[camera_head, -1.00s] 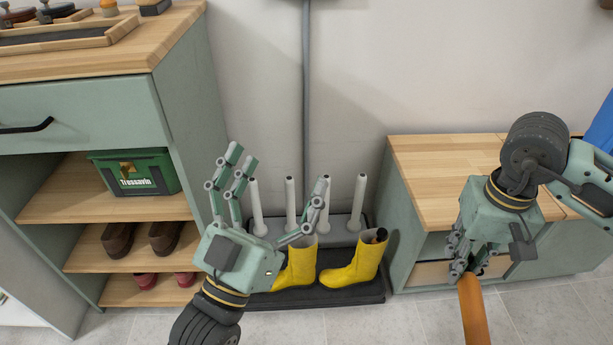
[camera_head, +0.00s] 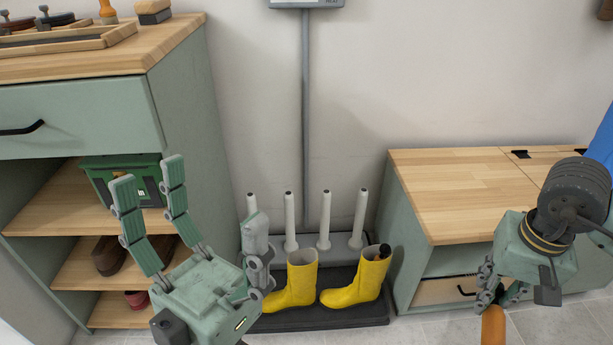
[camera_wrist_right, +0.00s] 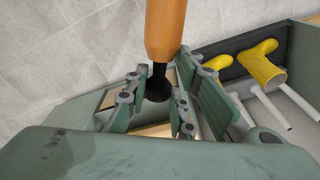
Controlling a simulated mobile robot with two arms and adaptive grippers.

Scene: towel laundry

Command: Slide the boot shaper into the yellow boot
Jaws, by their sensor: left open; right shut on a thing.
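Two yellow boots stand upright side by side on a dark tray (camera_head: 345,317). The left boot (camera_head: 297,283) has an open top with nothing visible in it. The right boot (camera_head: 358,283) has a dark object (camera_head: 384,251) at its opening. My right gripper (camera_head: 493,303) is shut on the orange boot shaper (camera_head: 493,327), well to the right of the boots. In the right wrist view, the fingers (camera_wrist_right: 158,88) close around the shaper's black end, below its orange body (camera_wrist_right: 165,28). My left gripper (camera_head: 210,210) is open and empty, left of the left boot.
Several pale upright posts (camera_head: 324,220) stand on a grey base behind the boots. A low wood-topped cabinet (camera_head: 445,185) is right of the tray. A shelf unit (camera_head: 190,130) with a green box (camera_head: 105,180) and shoes is at left. Floor shows at front right.

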